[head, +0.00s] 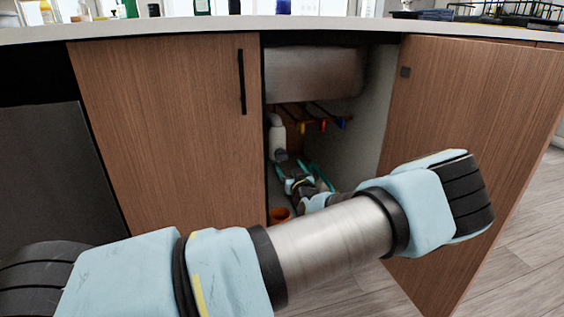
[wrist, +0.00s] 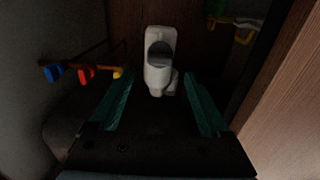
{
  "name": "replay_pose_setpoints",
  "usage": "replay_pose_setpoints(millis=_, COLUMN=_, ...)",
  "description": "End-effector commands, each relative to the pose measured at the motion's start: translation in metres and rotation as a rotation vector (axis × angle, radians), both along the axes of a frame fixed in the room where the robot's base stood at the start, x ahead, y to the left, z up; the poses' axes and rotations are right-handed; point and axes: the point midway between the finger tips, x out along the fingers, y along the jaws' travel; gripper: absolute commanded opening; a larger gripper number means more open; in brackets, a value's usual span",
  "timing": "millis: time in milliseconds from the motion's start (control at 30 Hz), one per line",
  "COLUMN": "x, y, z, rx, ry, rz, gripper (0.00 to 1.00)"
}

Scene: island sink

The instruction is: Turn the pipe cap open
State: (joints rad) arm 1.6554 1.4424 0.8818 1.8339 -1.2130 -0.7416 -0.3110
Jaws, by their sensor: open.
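The white pipe (head: 277,133) hangs below the sink basin inside the open cabinet, with a rounded grey-white end at its bottom. In the wrist view the white pipe piece (wrist: 158,76) is upright near the middle, with a dark round opening or face near its top. I cannot tell exactly where the cap begins. My gripper (head: 293,167) is inside the cabinet, in front of and below the pipe. In the wrist view its two green fingers (wrist: 159,82) are spread on either side of the pipe's lower part, and no contact shows.
Blue (wrist: 54,72), red (wrist: 86,74) and yellow (wrist: 118,72) valve handles sit on thin pipes beside the white pipe. The metal basin (head: 315,75) is above. An orange container (head: 280,215) stands low in the cabinet. The open door (head: 460,120) is at right.

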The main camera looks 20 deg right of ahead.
Motion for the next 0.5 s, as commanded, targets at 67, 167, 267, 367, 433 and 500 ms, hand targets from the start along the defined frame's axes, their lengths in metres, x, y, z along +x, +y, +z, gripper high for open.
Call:
replay_pose_setpoints(millis=67, x=0.016, y=-0.001, z=-0.002, rx=0.000, ry=-0.002, rz=0.001, gripper=0.80)
replay_pose_setpoints(millis=167, x=0.032, y=-0.003, z=-0.002, rx=-0.001, ry=-0.001, rz=0.001, gripper=0.80)
replay_pose_setpoints(millis=267, x=0.044, y=-0.004, z=-0.002, rx=0.000, ry=0.000, rz=0.001, gripper=0.80)
replay_pose_setpoints(millis=367, x=0.051, y=-0.006, z=-0.001, rx=-0.001, ry=0.000, rz=0.000, gripper=0.80)
replay_pose_setpoints(millis=433, x=0.054, y=-0.006, z=-0.001, rx=-0.001, ry=0.001, rz=0.001, gripper=0.80)
replay_pose_setpoints(millis=500, x=0.056, y=-0.006, z=-0.001, rx=-0.001, ry=0.001, rz=0.001, gripper=0.80)
